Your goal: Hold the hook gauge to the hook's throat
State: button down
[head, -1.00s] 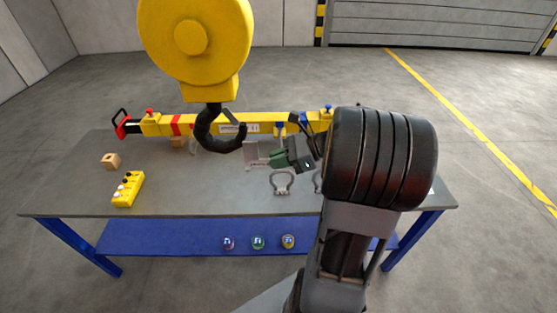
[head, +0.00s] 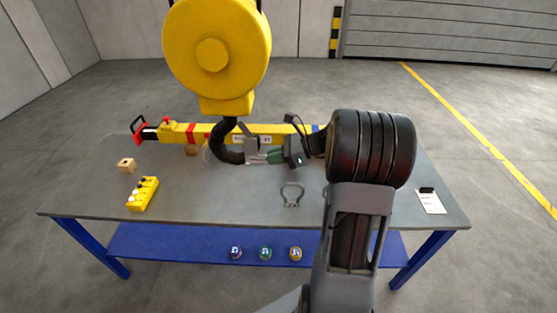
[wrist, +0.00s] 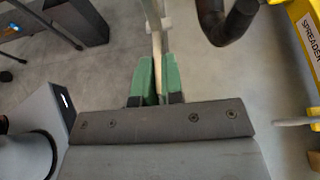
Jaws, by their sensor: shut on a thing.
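The black hook (head: 222,148) hangs below a yellow hook block (head: 212,55) above the workbench; part of its dark curve shows at the top of the wrist view (wrist: 216,28). My gripper (head: 272,157) has green fingers and lies just right of the hook in the head view. In the wrist view the green fingers (wrist: 158,78) are shut on the thin, pale hook gauge (wrist: 156,42), which points forward. The gauge is left of the hook there, with a gap between them in the picture. Its far end is cut off, and it is tiny in the head view.
A yellow spreader beam (head: 182,131) lies along the back of the bench (head: 225,205). A shackle (head: 292,195), a yellow control box (head: 143,194), a wooden block (head: 127,165) and a clipboard (head: 431,203) are on the bench.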

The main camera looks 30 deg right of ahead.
jog(key=shift+w+p, duration=0.5)
jog(key=shift+w, duration=1.65)
jog(key=shift+w, duration=0.1)
jog(key=p+v, duration=0.2)
jog(key=v, duration=1)
dwell(0.5)
jog(key=shift+a+f, duration=0.1)
